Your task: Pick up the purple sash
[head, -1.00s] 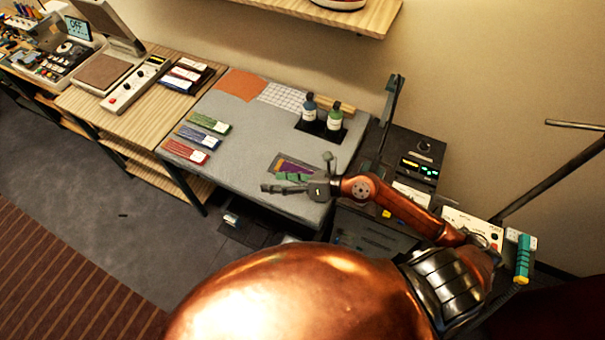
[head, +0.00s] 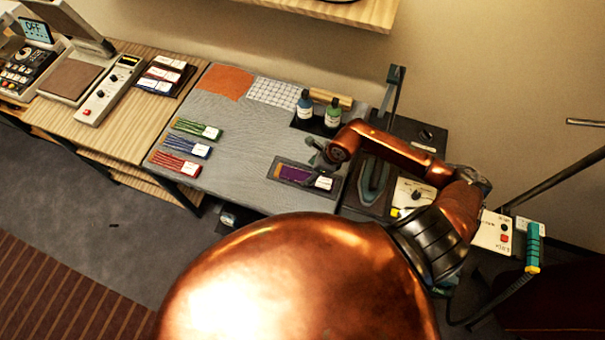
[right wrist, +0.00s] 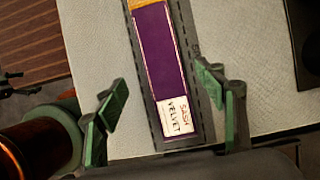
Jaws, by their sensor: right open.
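The purple sash (head: 294,173) lies flat on a dark mat (head: 334,187) near the front right of the grey table top. In the right wrist view the purple sash (right wrist: 158,55) has a white label reading "SASH VELVET" at its near end and a yellowish strip at its far end. My right gripper (head: 318,158) is just above the sash. In the right wrist view my right gripper (right wrist: 157,95) is open, its green-padded fingers on either side of the labelled end, with nothing held. My left gripper is not in the head view.
Green (head: 195,128), blue (head: 188,146) and red (head: 176,165) labelled sashes lie at the table's left. Two bottles (head: 305,103) stand in a dark holder at the back. An orange cloth (head: 225,81) and a checked cloth (head: 277,93) lie at the back left.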

